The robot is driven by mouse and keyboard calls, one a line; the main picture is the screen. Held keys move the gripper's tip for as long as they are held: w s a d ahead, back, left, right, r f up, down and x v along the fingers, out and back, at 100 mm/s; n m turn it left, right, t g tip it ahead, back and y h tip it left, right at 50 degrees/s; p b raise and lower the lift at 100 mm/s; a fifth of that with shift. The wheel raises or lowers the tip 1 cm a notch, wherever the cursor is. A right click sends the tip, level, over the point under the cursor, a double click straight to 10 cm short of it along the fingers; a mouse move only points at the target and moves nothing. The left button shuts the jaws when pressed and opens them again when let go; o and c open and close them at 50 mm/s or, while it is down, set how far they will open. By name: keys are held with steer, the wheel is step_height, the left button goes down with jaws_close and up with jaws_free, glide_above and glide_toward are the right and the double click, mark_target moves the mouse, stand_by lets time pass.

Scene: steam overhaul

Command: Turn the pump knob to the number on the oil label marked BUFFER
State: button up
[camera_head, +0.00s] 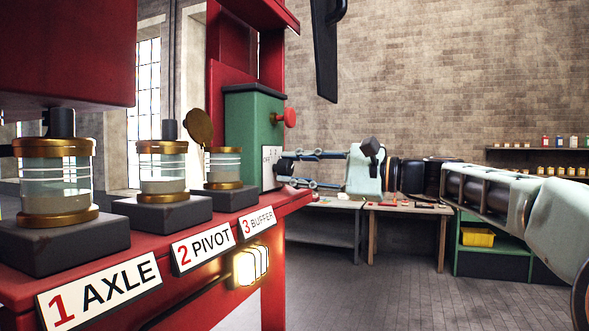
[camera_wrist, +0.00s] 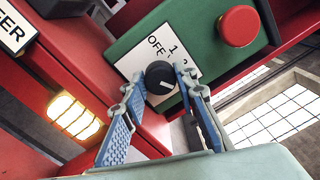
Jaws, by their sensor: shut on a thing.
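The BUFFER label (camera_head: 258,223) is a white plate with a red 3, on the red ledge front. The black pump knob (camera_wrist: 160,78) sits on a white dial plate (camera_wrist: 133,62) on the green pump box (camera_head: 250,125). OFF, 1 and part of a 2 show on the dial; the rest is covered by a finger. The knob's white mark points right and slightly down in the wrist view. My gripper (camera_wrist: 160,88) is shut on the knob, one blue finger on each side. In the head view my gripper (camera_head: 282,169) reaches the dial plate (camera_head: 269,160) from the right.
A red button (camera_head: 290,117) sticks out of the box near the knob. Glass oilers stand over the AXLE (camera_head: 99,294) and PIVOT (camera_head: 203,246) labels. A lit lamp (camera_head: 250,265) is below the ledge. A workbench (camera_head: 405,208) stands behind; open floor lies front right.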

steer(key=o, duration=1.1)
steer(key=shift+o, duration=0.2)
steer(key=v, duration=1.2)
